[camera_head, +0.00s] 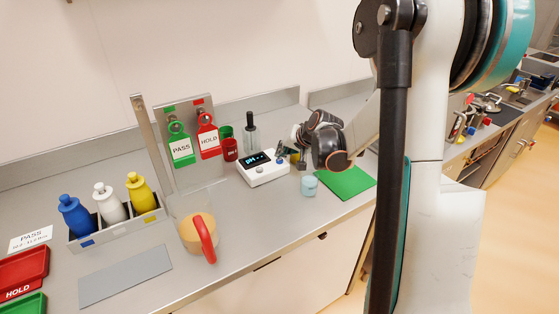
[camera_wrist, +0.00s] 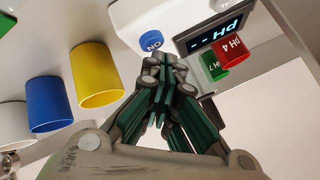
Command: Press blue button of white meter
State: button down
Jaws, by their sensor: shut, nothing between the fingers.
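The white meter (camera_head: 262,174) stands on the grey bench in the head view, with a dark display that reads pH. In the wrist view the meter (camera_wrist: 129,17) fills the top, appearing upside down. Its round blue button (camera_wrist: 151,41), marked ON, shows just above my fingertips, left of the display (camera_wrist: 216,31). My gripper (camera_wrist: 161,64) is shut and empty, its tips close to the button in the picture; I cannot tell whether they touch it. In the head view my gripper (camera_head: 293,156) is at the meter's right side, and the fingertips are small and unclear.
A red pH 4 cup (camera_wrist: 231,51) and a green cup (camera_wrist: 212,67) stand beside the meter. A dark bottle (camera_head: 250,138) is behind it.

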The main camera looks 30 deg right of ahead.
aim_at(282, 160)
jog(key=shift+f, duration=0.1)
dwell(0.5)
jog(key=shift+f+b, duration=0.4)
jog(key=shift+r, duration=0.1)
jog(key=shift+r+p, duration=0.3)
jog(key=shift+r, duration=0.1)
jog(key=shift+r, duration=0.1)
jog(key=shift+r+p, duration=2.05)
jog(key=shift+r, duration=0.85)
jog(key=shift+a+r, duration=0.1)
